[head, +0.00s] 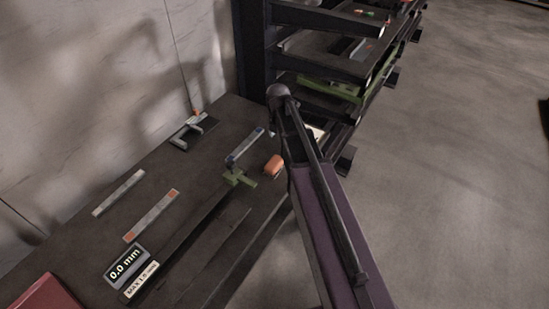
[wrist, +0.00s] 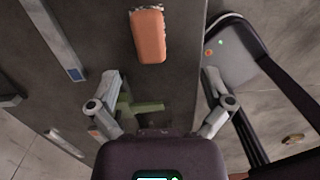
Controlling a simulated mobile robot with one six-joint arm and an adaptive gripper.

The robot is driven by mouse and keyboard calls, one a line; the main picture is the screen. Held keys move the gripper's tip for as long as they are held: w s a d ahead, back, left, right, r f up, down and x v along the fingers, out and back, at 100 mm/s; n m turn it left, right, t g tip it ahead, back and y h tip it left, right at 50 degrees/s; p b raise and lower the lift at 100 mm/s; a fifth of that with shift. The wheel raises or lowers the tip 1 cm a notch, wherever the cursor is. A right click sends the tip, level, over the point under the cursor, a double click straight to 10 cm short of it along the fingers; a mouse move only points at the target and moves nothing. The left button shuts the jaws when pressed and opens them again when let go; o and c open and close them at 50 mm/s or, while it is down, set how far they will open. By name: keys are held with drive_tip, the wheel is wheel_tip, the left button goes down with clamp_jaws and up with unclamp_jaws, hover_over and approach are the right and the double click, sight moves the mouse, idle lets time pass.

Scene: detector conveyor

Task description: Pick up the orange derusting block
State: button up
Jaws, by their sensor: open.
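The orange derusting block (head: 273,166) lies on the dark bench, near its right edge, in the head view. In the wrist view the orange block (wrist: 148,36) lies at the top centre, ahead of my gripper and apart from it. My gripper (wrist: 158,82) is open and empty, its two fingers spread to either side. In the head view my arm covers the area just right of the block, and the fingers cannot be made out there.
A green fixture (head: 238,178) stands just left of the block, with a grey bar (head: 246,146) beside it. A display reading 0.0 mm (head: 125,264) and metal strips lie on the bench (head: 85,240). Dark shelving (head: 330,75) stands behind. Open floor lies to the right.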

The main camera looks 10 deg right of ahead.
sight(274, 162)
drive_tip(key=shift+s+a+r+n+y, duration=0.1)
drive_tip(key=shift+a+r+n+y, duration=0.15)
drive_tip(key=shift+a, duration=0.3)
drive_tip(key=shift+a+r+n+y, duration=0.15)
drive_tip(key=shift+a+r, duration=0.15)
drive_tip(key=shift+a, duration=0.25)
drive_tip(key=shift+f, duration=0.1)
wheel_tip(274, 162, down, 8)
drive_tip(key=b, duration=0.8)
drive_tip(key=shift+f, duration=0.2)
drive_tip(key=shift+a+f+b, duration=0.15)
drive_tip(key=shift+f+b, duration=2.45)
drive_tip(key=shift+b, duration=0.1)
drive_tip(key=shift+s, duration=0.1)
drive_tip(key=c, duration=1.2)
drive_tip(key=shift+o, duration=0.2)
drive_tip(key=shift+r, duration=0.2)
